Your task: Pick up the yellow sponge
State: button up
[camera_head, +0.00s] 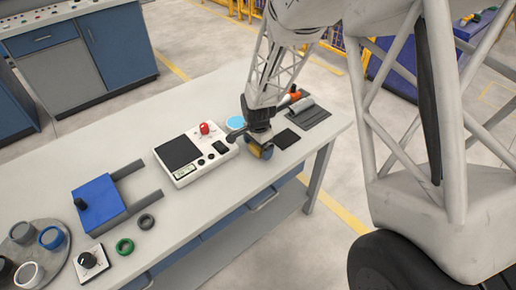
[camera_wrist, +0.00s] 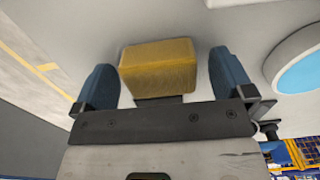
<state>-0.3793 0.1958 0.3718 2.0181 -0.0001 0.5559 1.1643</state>
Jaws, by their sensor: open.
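The yellow sponge (camera_wrist: 158,68) is a block that sits between the two blue fingers of my gripper (camera_wrist: 160,85) in the wrist view. A gap shows on each side of it, so the fingers stand around it without visibly touching. In the head view my gripper (camera_head: 258,143) is low over the right part of the table. The yellow sponge (camera_head: 266,152) shows there just beneath it, partly hidden by the gripper.
A white device with a red button (camera_head: 205,128) stands just left of my gripper. A light blue disc (camera_head: 236,122) lies behind it. A dark pad (camera_head: 287,138) and grey tool tray (camera_head: 312,118) are to the right. A blue fixture (camera_head: 97,200) and several rings are at left.

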jog(key=shift+c, duration=0.5)
jog(key=c, duration=0.9)
jog(key=shift+r, duration=0.2)
jog(key=shift+r, duration=0.55)
jog(key=shift+s+d+r, duration=0.1)
jog(key=shift+s+r, duration=0.15)
jog(key=shift+r, duration=0.3)
jog(key=shift+s+d+r, duration=0.1)
jog(key=shift+s+r, duration=0.1)
jog(key=shift+r, duration=0.35)
jog(key=s+d+r, duration=0.1)
jog(key=s+d, duration=0.4)
jog(key=s, duration=0.9)
jog(key=shift+d+r, duration=0.15)
